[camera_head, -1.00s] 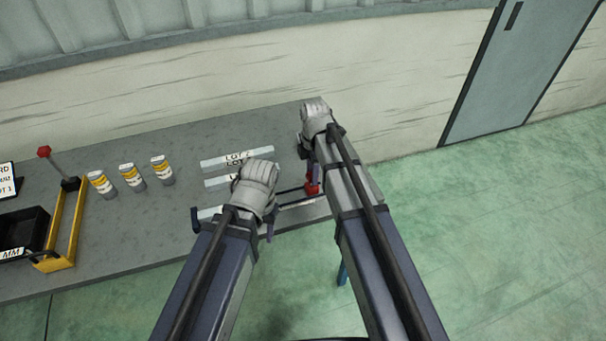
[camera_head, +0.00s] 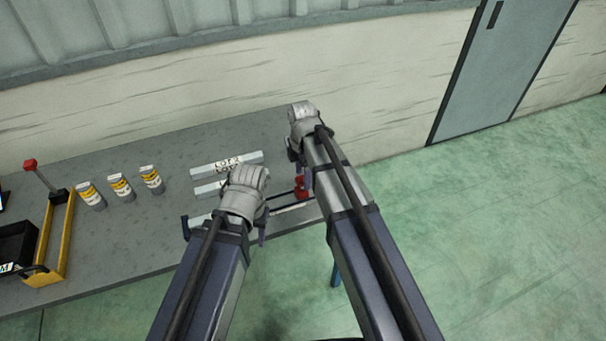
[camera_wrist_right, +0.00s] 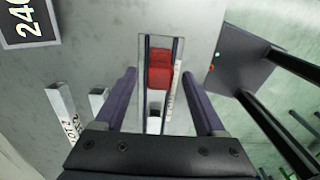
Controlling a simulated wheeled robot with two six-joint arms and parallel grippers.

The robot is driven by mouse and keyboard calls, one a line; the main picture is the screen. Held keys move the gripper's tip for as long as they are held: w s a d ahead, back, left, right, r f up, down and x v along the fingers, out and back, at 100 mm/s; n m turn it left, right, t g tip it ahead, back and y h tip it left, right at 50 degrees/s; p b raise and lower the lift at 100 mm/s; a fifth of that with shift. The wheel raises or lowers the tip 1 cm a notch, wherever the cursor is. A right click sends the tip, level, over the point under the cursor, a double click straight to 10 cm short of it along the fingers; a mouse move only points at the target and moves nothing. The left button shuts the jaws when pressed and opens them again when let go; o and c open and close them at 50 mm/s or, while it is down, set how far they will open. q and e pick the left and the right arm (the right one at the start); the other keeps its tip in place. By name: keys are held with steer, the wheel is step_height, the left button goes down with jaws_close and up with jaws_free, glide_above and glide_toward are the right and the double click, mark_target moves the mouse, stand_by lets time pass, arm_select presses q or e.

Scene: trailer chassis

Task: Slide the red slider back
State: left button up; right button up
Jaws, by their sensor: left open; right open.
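The red slider (camera_head: 301,187) sits near the right end of a narrow rail (camera_head: 285,210) at the bench's front right. In the right wrist view the red slider (camera_wrist_right: 160,68) is a red block in the rail's channel. My right gripper (camera_head: 300,166) is open above it and partly hides it in the head view. In the right wrist view its two fingers (camera_wrist_right: 160,98) are spread on either side of the rail, with the slider between their lines, near the tips. Contact cannot be told. My left gripper (camera_head: 224,230) is open and empty-looking over the rail's left part.
The grey bench (camera_head: 130,235) carries labelled bars (camera_head: 227,165), several yellow-and-white cylinders (camera_head: 121,187), a yellow frame with a red-knobbed lever (camera_head: 57,235) and a black bin (camera_head: 15,245) at left. A wall stands behind; green floor is free at right.

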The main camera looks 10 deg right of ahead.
step_height(320, 180, up, 7)
steer(key=p, duration=0.6)
steer(key=s+a+f+m+b, duration=0.1)
steer(key=s+a+m, duration=0.1)
steer(key=s+m, duration=0.6)
steer(key=s+a+f+m+h+b, duration=0.1)
steer(key=s+a+m, duration=0.1)
steer(key=s+m, duration=0.6)
steer(key=s, duration=0.3)
steer(key=shift+f+m, duration=0.3)
steer(key=shift+f, duration=0.05)
